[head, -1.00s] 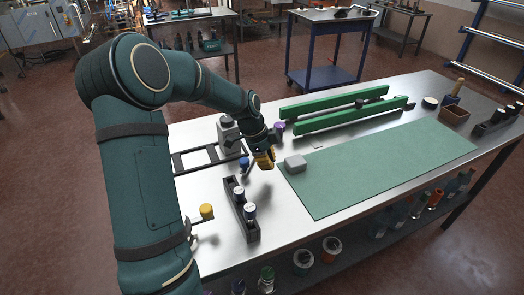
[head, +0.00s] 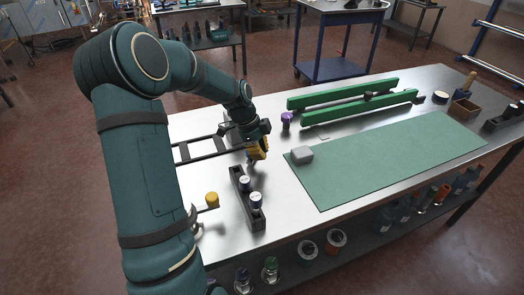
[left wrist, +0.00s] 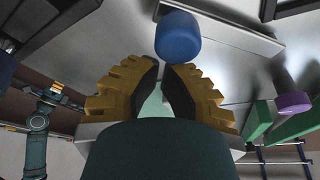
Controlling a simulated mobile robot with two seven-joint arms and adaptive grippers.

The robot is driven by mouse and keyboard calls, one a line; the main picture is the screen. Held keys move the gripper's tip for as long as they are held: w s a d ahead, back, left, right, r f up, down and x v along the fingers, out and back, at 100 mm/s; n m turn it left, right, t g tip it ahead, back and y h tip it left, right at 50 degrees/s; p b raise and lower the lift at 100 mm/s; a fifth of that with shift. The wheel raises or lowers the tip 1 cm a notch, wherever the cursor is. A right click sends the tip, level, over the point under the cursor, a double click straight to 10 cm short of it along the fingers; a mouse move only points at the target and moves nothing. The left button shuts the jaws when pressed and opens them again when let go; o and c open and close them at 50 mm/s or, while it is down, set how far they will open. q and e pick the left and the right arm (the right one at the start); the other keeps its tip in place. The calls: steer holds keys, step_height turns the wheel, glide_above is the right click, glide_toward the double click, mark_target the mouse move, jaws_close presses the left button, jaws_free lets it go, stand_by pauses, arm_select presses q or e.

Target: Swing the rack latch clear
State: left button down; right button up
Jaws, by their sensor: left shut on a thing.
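A round blue knob (left wrist: 178,37), seemingly the latch handle, shows in the left wrist view at the tips of my left gripper (left wrist: 163,70). The fingers are closed in on it. In the head view my left gripper (head: 257,149) points down behind the black rack and hides the knob.
A yellow knob on a lever (head: 211,199) stands left of the rack. A grey block (head: 302,155) lies on the green mat (head: 390,160). A purple knob (head: 286,118) and green rails (head: 345,93) are behind. Bare table lies right of the rack.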

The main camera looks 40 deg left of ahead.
arm_select(q)
steer(key=shift+s+a+m, duration=0.25)
steer(key=shift+a+m, duration=0.1)
steer(key=shift+m, duration=0.05)
steer(key=shift+s+a+r+m+g+p, duration=0.1)
steer(key=shift+s+a+m+g+p, duration=0.15)
steer(key=shift+a+m+p, duration=0.25)
steer(key=shift+s+a+m+g+p, duration=0.15)
steer(key=shift+s+a+m+p, duration=0.15)
steer(key=shift+a+m, duration=0.2)
steer(key=a+m+p, duration=0.1)
steer(key=a+m+g, duration=0.1)
steer(key=shift+s+a+m+p, duration=0.25)
steer(key=shift+s+m+p, duration=0.05)
steer(key=shift+p, duration=0.1)
steer(key=shift+s+a+m+p, duration=0.1)
steer(key=shift+a+m+p, duration=0.4)
steer(key=shift+a+m, duration=0.3)
steer(key=shift+a+m+g+p, duration=0.3)
steer(key=shift+a+m+g, duration=0.1)
steer(key=shift+a+m, duration=0.2)
steer(key=shift+a+p, duration=0.3)
steer(key=shift+a, duration=0.5)
steer(key=shift+w, duration=0.2)
